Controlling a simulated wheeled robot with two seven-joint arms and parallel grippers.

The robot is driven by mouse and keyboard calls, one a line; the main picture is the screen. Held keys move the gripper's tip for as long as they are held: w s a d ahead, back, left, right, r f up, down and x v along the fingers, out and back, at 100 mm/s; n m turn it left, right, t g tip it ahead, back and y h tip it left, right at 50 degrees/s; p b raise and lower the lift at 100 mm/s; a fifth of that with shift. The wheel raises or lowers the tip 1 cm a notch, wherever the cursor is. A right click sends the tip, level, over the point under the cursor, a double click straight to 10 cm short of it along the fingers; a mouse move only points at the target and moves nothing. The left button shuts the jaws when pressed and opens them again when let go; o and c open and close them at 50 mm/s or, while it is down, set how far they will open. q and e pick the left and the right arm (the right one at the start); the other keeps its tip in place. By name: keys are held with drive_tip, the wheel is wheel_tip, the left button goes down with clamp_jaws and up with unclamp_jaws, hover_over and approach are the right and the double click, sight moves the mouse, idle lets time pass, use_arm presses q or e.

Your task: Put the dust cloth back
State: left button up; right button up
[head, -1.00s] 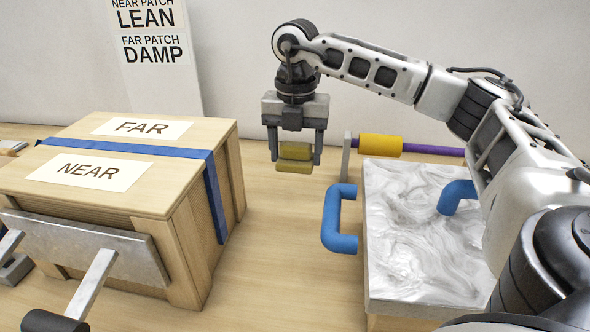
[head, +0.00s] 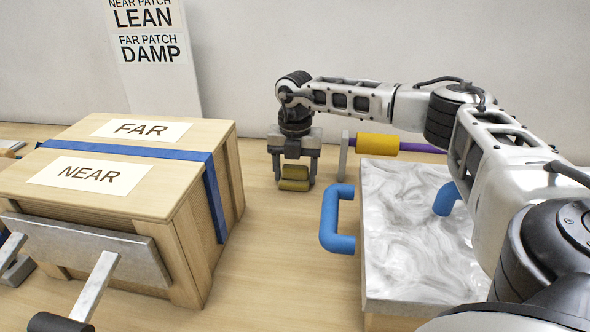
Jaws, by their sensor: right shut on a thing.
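Whether the cloth touches the table I cannot tell. My left gripper is not in view.
A wooden crate (head: 190,255) labelled FAR and NEAR, with a blue strap (head: 215,200), stands at left. A marble-topped block (head: 400,240) with blue handles (head: 328,220) stands at right. A yellow roller (head: 377,144) on a purple rod lies behind it. The table (head: 270,270) between is clear.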

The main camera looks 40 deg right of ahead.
sight(295, 167)
drive_tip(key=o, duration=1)
drive_tip(key=shift+f, duration=0.1)
wheel_tip(295, 167, up, 12)
drive_tip(key=shift+r+b, duration=0.15)
drive_tip(key=shift+b, duration=0.15)
wheel_tip(295, 167, down, 12)
drive_tip(key=shift+r, duration=0.1)
wheel_tip(295, 167, up, 2)
drive_tip(key=shift+r, duration=0.1)
drive_tip(key=shift+s+a+r, duration=0.1)
drive_tip(key=shift+a+r, duration=0.1)
drive_tip(key=shift+r, duration=0.35)
